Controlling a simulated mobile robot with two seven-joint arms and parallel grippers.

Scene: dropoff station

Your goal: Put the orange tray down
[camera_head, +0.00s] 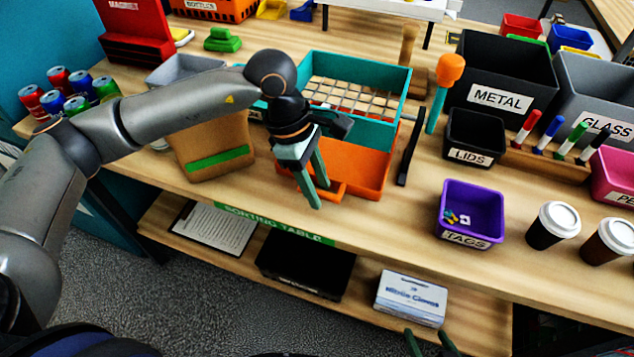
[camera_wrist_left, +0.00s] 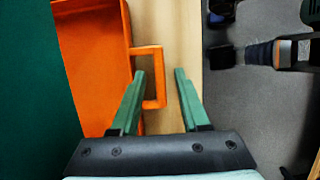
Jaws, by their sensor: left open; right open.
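The orange tray (camera_head: 362,172) sits on the wooden table in front of the teal crate and looks flat on the tabletop. Its looped handle points toward the front edge. My left gripper (camera_head: 319,196) is open at the tray's near side, fingers pointing down. In the left wrist view the tray (camera_wrist_left: 98,70) is at the left, and the handle's outer bar (camera_wrist_left: 158,85) lies between the open fingers (camera_wrist_left: 160,72), with a gap to the right finger. Contact with the left finger is unclear. My right gripper (camera_head: 430,342) is open and empty at the bottom edge, away from the table.
The teal crate (camera_head: 385,133) with a grid stands behind the tray. A cardboard box (camera_head: 213,140) is to the left; a black bar (camera_head: 411,150) and the black lids bin (camera_head: 474,138) are to the right. The purple tags bin (camera_head: 470,210) stands near the front edge.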

